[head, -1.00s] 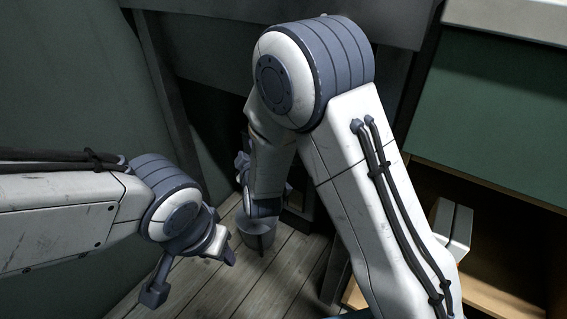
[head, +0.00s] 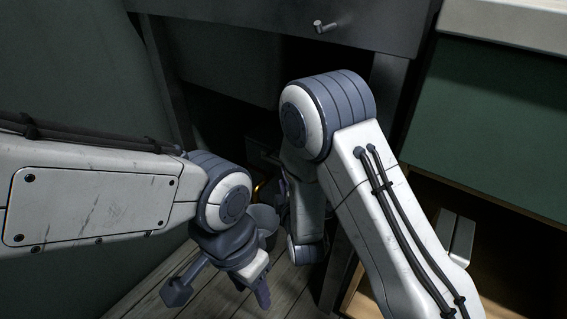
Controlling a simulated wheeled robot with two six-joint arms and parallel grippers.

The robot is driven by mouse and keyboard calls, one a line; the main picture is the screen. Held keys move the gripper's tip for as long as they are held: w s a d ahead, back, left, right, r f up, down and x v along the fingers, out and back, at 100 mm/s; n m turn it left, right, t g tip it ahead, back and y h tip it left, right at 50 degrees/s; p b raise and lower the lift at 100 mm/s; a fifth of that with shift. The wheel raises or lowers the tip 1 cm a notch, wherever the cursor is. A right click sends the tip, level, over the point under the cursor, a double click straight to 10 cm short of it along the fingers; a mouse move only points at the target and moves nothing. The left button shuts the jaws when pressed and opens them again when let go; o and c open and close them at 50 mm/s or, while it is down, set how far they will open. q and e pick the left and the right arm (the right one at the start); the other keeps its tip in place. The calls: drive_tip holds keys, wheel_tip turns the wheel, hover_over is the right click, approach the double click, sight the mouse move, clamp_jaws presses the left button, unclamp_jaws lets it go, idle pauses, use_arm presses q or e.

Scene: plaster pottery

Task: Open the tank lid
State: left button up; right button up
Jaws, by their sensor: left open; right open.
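A dark grey metal cabinet-like body (head: 230,25) spans the top of the head view, with a small metal handle (head: 325,27) on its front. I cannot tell whether this is the tank or its lid; no lid is clearly recognisable. My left gripper (head: 218,290) is open and empty, low in the view with its fingers pointing down, well below the handle. My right gripper (head: 283,188) is mostly hidden behind its own arm, in the dark space under the metal body. What lies between its fingers is hidden.
A grey round container (head: 264,217) stands low behind my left wrist, partly covered. A green cabinet (head: 503,125) with a pale top and an open wooden shelf is at the right. A green wall is at the left. Plank floor (head: 190,262) shows below.

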sight(279, 164)
drive_tip(key=b+x, duration=0.3)
drive_tip(key=x, duration=0.5)
drive_tip(key=shift+w, duration=0.3)
clamp_jaws()
drive_tip(key=shift+s, duration=0.1)
idle(0.9)
